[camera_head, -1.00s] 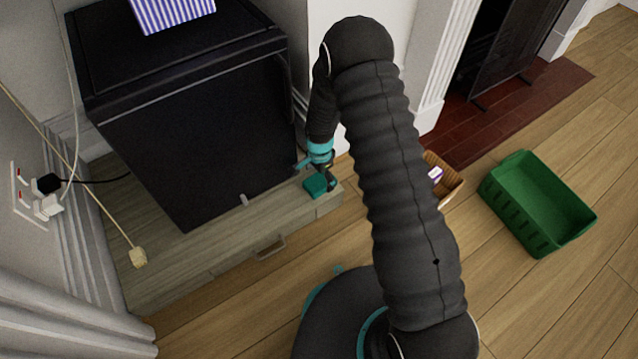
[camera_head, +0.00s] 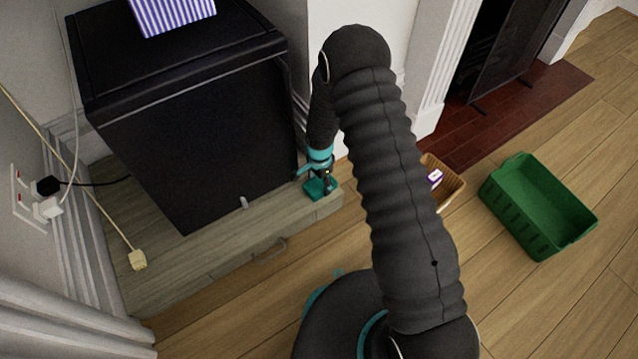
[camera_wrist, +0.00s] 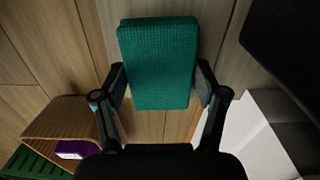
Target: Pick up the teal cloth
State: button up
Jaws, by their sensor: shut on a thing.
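The teal cloth (camera_wrist: 158,62) is a folded, textured block between the two fingers of my gripper (camera_wrist: 160,88) in the wrist view. My gripper is shut on its near part, with one finger against each side. In the head view the teal cloth (camera_head: 315,191) shows below my gripper (camera_head: 322,178), at the right end of the low wooden unit (camera_head: 220,262). I cannot tell whether it still touches the wood.
A black cabinet (camera_head: 200,140) stands on the unit, close left of my gripper. A wicker basket (camera_head: 450,180) holding a purple-and-white item (camera_head: 435,178) and a green crate (camera_head: 540,205) are on the floor at right. A white wall is behind.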

jog(key=r, duration=0.2)
jog(key=d+r, duration=0.1)
jog(key=r, duration=0.1)
jog(key=shift+w+r+p, duration=0.1)
jog(key=shift+r+p, duration=0.2)
jog(key=d+r, duration=0.6)
jog(key=d, duration=0.4)
jog(key=shift+w+d+p, duration=0.15)
jog(key=shift+d+p, duration=0.2)
jog(key=shift+r, duration=0.1)
